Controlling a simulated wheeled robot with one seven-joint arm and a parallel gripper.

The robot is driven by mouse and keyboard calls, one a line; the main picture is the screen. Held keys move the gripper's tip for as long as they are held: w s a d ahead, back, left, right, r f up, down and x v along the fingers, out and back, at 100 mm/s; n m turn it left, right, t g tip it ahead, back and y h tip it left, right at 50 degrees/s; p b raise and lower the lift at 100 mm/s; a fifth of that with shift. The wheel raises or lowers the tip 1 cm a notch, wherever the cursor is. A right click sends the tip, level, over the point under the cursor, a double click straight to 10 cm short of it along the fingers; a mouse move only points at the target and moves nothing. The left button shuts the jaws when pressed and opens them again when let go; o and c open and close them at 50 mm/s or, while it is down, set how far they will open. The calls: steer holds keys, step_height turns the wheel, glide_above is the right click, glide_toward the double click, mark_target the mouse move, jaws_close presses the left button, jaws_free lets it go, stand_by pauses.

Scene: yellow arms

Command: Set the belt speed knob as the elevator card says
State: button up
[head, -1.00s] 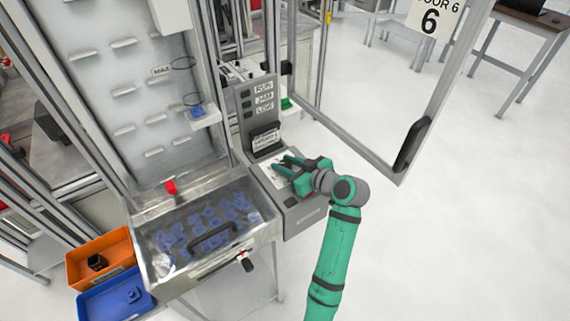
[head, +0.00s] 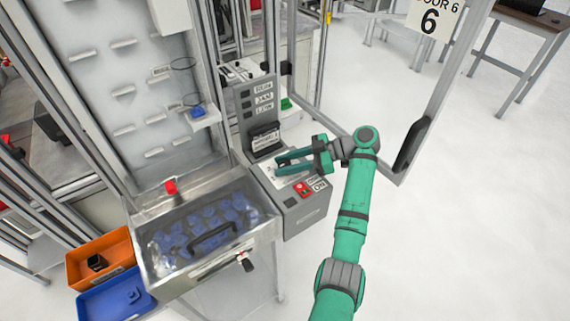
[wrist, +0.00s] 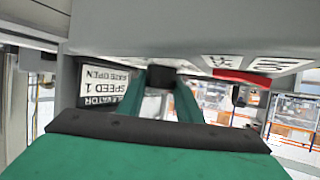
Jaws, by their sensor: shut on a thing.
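The elevator card (wrist: 106,88) appears upside down in the wrist view and reads "ELEVATOR", "SPEED 1", "GATE OPEN". In the head view the card (head: 266,141) stands in a dark holder at the back of the grey control box (head: 305,214). My gripper (head: 277,164) reaches in from the right, low over the box's top. Its green fingers are shut on a dark knob (wrist: 161,75), seen between the fingertips in the wrist view. The knob's pointer and dial marks cannot be made out; the fingers cover the knob in the head view.
A red button (head: 301,188) with a label sits on the box's top, nearer the front. A clear-lidded bin of blue parts (head: 160,268) adjoins the box at left. An open framed door (head: 362,142) stands behind my arm.

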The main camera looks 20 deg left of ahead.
steer(key=shift+f+n+g+h, duration=0.15)
steer(key=shift+n+g+h, duration=0.15)
steer(key=shift+n+g, duration=0.25)
steer(key=o, duration=1)
steer(key=shift+o, duration=0.2)
steer(key=shift+r, duration=0.45)
step_height(320, 180, up, 2)
steer(key=shift+r, duration=0.2)
steer(key=s+d+r, duration=0.3)
steer(key=s+r, duration=0.6)
steer(key=s, duration=0.4)
steer(key=shift+s+d+r, duration=0.3)
steer(key=shift+d+r, duration=0.1)
